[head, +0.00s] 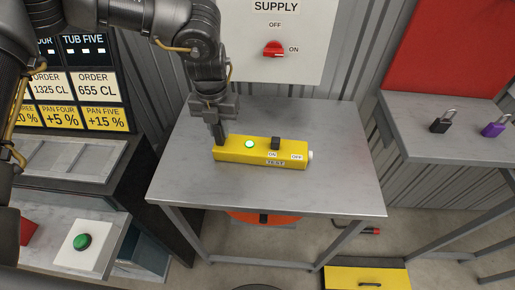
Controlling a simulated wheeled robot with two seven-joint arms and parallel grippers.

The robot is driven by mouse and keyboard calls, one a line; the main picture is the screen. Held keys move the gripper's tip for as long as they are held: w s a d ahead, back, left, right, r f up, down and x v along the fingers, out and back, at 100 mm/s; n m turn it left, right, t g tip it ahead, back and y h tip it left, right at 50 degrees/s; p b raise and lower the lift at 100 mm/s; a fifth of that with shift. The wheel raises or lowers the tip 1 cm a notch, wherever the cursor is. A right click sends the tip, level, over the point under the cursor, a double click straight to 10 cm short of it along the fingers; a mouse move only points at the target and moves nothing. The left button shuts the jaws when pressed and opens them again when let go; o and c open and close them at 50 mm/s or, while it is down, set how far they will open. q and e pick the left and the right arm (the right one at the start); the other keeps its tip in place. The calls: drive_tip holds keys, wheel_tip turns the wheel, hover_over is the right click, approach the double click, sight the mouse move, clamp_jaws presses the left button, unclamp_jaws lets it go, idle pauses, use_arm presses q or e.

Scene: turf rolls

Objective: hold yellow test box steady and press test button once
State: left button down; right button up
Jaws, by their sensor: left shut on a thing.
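The yellow test box (232,155) lies flat on the grey metal table in the head view. It has a lit green lamp (250,144), a black switch (275,143) between ON and OFF labels, and a white button (310,156) on its right end. My left gripper (219,138) points down at the box's left end and is shut on it. The far finger and the exact contact are partly hidden. My right gripper is not in view.
The grey table (345,180) is otherwise clear. Behind it hangs a supply panel (300,60) with a red switch (274,49) pointing toward ON. A side shelf (420,150) holds a black padlock (441,123) and a purple padlock (494,130). A green button (82,242) sits at lower left.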

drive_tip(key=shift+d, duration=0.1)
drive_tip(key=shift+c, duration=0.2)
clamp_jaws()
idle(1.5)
